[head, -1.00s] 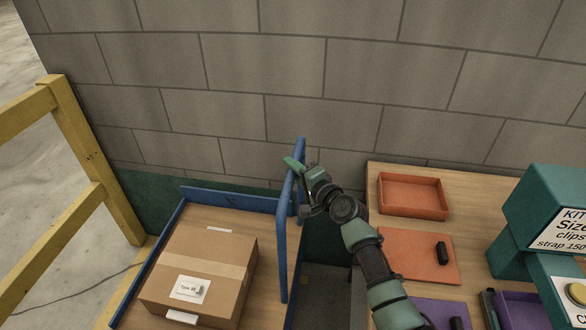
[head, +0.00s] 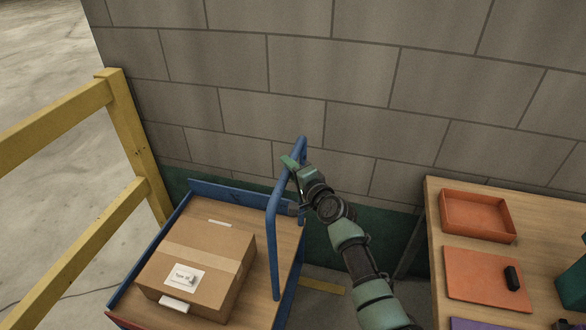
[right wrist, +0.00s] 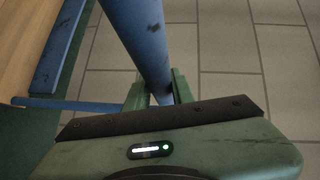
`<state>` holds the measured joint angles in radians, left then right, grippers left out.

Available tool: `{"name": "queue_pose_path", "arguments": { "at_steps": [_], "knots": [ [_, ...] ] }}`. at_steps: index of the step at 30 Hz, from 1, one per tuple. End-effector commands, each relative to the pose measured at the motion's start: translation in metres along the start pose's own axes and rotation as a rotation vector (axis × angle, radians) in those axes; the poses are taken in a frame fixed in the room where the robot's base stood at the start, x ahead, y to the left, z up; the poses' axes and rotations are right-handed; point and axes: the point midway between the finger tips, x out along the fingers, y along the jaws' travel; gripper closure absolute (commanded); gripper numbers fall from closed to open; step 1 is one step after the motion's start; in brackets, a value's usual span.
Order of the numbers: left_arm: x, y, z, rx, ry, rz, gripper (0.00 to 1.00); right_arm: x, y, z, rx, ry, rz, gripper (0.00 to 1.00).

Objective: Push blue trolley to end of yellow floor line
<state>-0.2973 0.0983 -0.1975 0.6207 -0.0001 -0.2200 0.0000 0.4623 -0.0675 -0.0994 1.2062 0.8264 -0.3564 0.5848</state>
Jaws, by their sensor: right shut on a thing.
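The blue trolley stands at the lower left of the head view, with a wooden deck, a low blue rim (head: 240,194) and an upright blue tube handle (head: 274,240). My right gripper (head: 294,172) is shut on the handle near its top. In the right wrist view the blue tube (right wrist: 146,45) runs down between the green fingers (right wrist: 154,92). A short piece of yellow floor line (head: 322,286) shows right of the trolley; its end is not clearly visible. My left gripper is out of view.
A taped cardboard box (head: 198,268) rides on the deck. A yellow railing (head: 135,145) stands left of the trolley, and a grey block wall (head: 300,80) behind. A wooden table (head: 434,225) with orange trays is at right, with a floor gap between it and the trolley.

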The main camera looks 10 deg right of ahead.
Motion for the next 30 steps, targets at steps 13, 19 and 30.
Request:
{"name": "queue_pose_path", "arguments": {
  "at_steps": [13, 19, 30],
  "knots": [
    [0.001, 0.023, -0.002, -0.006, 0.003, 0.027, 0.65, 0.005, 0.0, 0.006, 0.001, -0.001, 0.001, 1.0],
    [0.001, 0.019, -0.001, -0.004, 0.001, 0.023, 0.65, 0.005, -0.001, 0.006, 0.002, -0.001, 0.001, 0.68],
    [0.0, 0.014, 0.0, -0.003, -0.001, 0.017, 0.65, 0.003, 0.001, 0.004, 0.0, 0.002, 0.002, 0.55]
  ]
}}
